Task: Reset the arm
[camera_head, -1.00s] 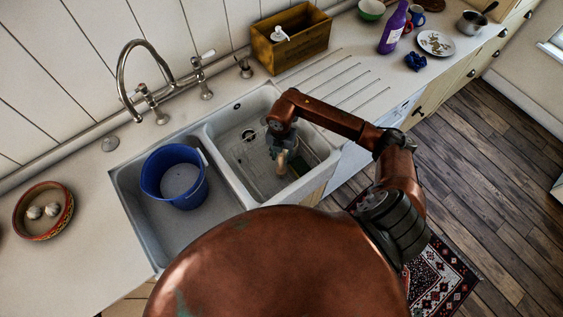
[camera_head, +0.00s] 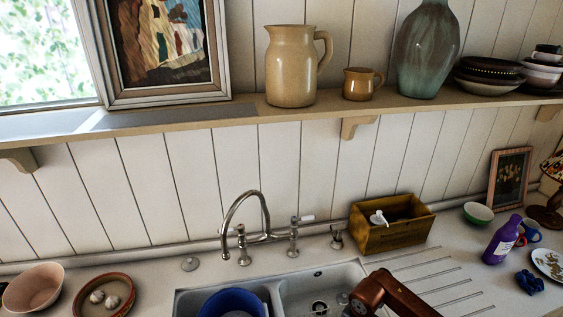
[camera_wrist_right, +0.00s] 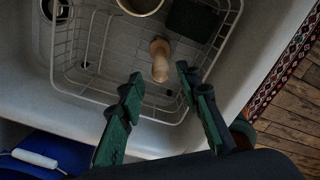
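My right arm (camera_head: 391,295) reaches in from the bottom edge of the head view, over the right sink basin (camera_head: 318,292). My right gripper (camera_wrist_right: 158,86) is open and empty in the wrist view, its two dark green fingers spread apart. Past the fingertips, a wooden object with a rounded end (camera_wrist_right: 160,62) is in a wire rack (camera_wrist_right: 97,47) in the basin; the fingers look apart from it. The right gripper itself is out of the head view. My left arm and gripper are in neither current view.
The tap (camera_head: 243,225) rises behind the basins. A wooden box (camera_head: 392,238), purple bottle (camera_head: 502,241) and bowls stand on the counter. A shelf (camera_head: 210,118) with jugs and a vase crosses above.

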